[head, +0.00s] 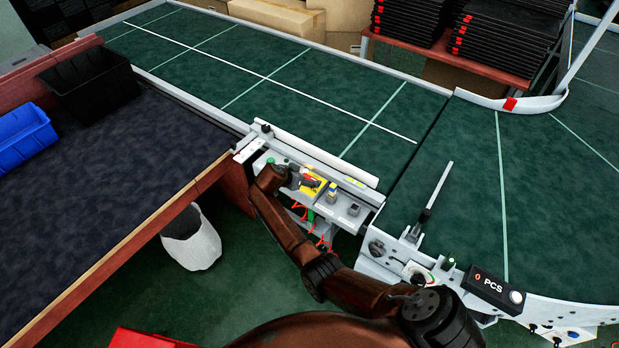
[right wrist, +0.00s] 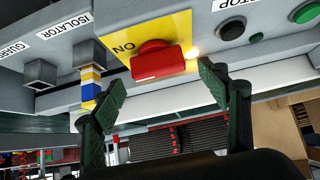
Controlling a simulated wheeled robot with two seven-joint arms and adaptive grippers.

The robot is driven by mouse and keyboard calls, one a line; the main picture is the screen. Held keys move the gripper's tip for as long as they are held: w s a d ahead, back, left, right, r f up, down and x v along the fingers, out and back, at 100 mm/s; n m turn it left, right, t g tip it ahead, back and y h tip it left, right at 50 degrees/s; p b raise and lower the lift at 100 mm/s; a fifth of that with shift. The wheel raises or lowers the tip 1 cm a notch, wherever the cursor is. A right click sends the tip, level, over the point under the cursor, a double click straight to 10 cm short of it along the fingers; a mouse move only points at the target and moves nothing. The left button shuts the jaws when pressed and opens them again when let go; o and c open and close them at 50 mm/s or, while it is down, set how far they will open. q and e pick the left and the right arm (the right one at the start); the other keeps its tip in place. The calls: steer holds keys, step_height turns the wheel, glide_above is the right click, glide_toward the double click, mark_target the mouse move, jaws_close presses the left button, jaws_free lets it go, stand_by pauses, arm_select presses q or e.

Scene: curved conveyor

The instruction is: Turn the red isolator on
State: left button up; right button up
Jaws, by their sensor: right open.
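The red isolator (right wrist: 158,64) is a red rotary handle on a yellow plate (right wrist: 176,28) in the right wrist view. Its bar lies nearly level across that picture, and the upside-down word ON is at its upper left. In the head view the yellow plate (head: 316,186) sits on the conveyor's side panel; the handle is partly hidden by my gripper. My right gripper (right wrist: 162,80) is open, one finger on each side of the handle, with nothing held. Both fingers look apart from it. My left gripper is in neither view.
A blue-and-yellow block (right wrist: 91,82) is beside the left finger. Black and green buttons (right wrist: 232,27) are right of the plate. A bright light shows beside the handle. A counter box (head: 492,290) stands farther right; a dark-topped table (head: 120,165) is at left.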

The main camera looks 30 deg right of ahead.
steer(key=v, duration=0.8)
steer(key=shift+a+r, duration=0.25)
steer(key=shift+r, duration=0.05)
steer(key=shift+s, duration=0.1)
